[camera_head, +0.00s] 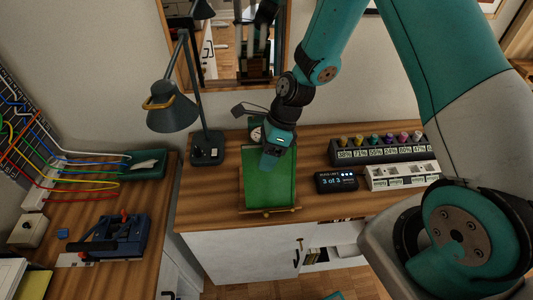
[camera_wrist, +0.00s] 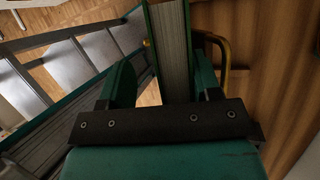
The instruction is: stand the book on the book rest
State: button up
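The green book (camera_head: 268,190) stands tilted back, cover toward the head camera, on the book rest (camera_head: 268,211), whose wooden ledge runs along its lower edge. In the wrist view the book's page edge (camera_wrist: 172,40) rises between the two fingers. My gripper (camera_head: 271,160) is at the book's upper part in the head view. In the wrist view my gripper (camera_wrist: 163,85) straddles the book: the right finger is close beside it, and a gap shows between the left finger and the book. Most of the rest is hidden behind the book.
A desk lamp (camera_head: 190,115) stands left of the book. A small display (camera_head: 336,181), a white block (camera_head: 402,176) and a dark rack of colored knobs (camera_head: 378,150) are to the right. Bare wood (camera_head: 212,195) lies left of the rest.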

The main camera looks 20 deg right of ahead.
jog(key=b+v, duration=0.2)
jog(key=v, duration=1.5)
jog(key=s+a+r+n, duration=0.2)
jog(key=s+a+n, duration=0.1)
jog(key=s+n, duration=0.4)
jog(key=s+a+r+n+b, duration=0.1)
jog(key=s+a+n, duration=0.3)
jog(key=s+n, duration=0.3)
jog(key=s+a+r+n+t+b, duration=0.1)
jog(key=s+a+n, duration=0.3)
jog(key=n, duration=1.1)
jog(key=s+r, duration=0.1)
jog(key=s, duration=0.1)
jog(key=shift+s+r+h, duration=0.3)
jog(key=shift+s+h, duration=0.1)
